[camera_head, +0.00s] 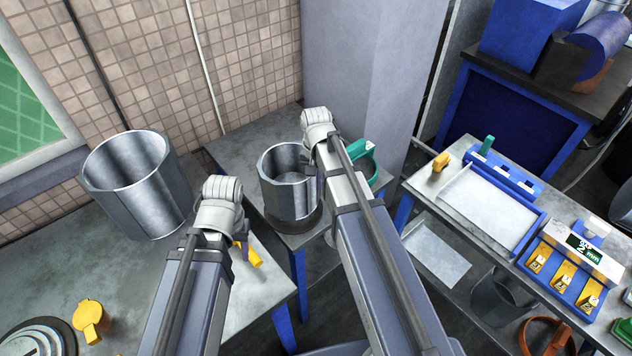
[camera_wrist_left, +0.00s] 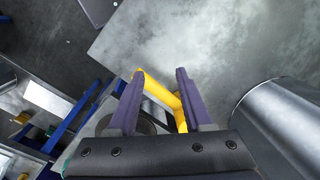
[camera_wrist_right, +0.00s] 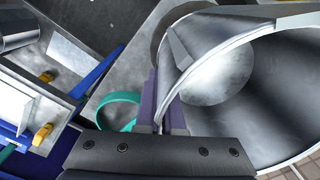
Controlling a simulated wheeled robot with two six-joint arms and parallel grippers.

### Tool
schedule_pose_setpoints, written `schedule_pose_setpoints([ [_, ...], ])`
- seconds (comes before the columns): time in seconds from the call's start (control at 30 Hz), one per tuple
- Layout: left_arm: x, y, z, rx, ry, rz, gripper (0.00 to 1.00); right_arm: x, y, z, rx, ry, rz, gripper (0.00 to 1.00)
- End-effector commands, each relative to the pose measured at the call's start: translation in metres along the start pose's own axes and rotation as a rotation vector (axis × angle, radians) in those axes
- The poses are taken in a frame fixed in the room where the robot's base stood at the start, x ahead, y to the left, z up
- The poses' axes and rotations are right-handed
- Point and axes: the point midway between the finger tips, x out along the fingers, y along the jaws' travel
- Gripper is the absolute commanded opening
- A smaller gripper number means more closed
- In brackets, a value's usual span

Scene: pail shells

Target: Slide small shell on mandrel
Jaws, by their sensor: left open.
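A small open metal shell (camera_head: 284,200) stands upright at the corner of the middle table, over a dark round base (camera_head: 303,225). Its wall shows close up in the right wrist view (camera_wrist_right: 280,95). My right gripper (camera_head: 315,150) is shut on the shell's near right rim, its fingers (camera_wrist_right: 160,100) on either side of the wall. I cannot tell whether the grey disc inside is the mandrel or the shell's floor. My left gripper (camera_head: 240,235) is open above a yellow handle (camera_head: 254,260). In the left wrist view the handle (camera_wrist_left: 158,92) passes between the spread fingers (camera_wrist_left: 160,75).
A larger metal shell (camera_head: 135,185) stands on the left table. A teal handle (camera_head: 368,150) is just right of the small shell. A yellow knob (camera_head: 90,318) sits front left. A right bench holds a tray (camera_head: 490,208) and a gauge display (camera_head: 583,250).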

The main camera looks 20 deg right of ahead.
Motion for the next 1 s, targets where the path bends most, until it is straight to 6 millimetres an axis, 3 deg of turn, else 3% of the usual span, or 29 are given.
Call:
schedule_pose_setpoints([
  [0.73, 0.019, 0.002, -0.001, -0.001, 0.000, 0.000, 0.50, 0.019, 0.000, 0.000, 0.000, 0.000, 0.000, 0.00],
  [1.0, 0.018, 0.002, -0.001, -0.001, 0.000, 0.000, 0.50, 0.018, 0.000, 0.000, 0.000, 0.000, 0.000, 0.33],
])
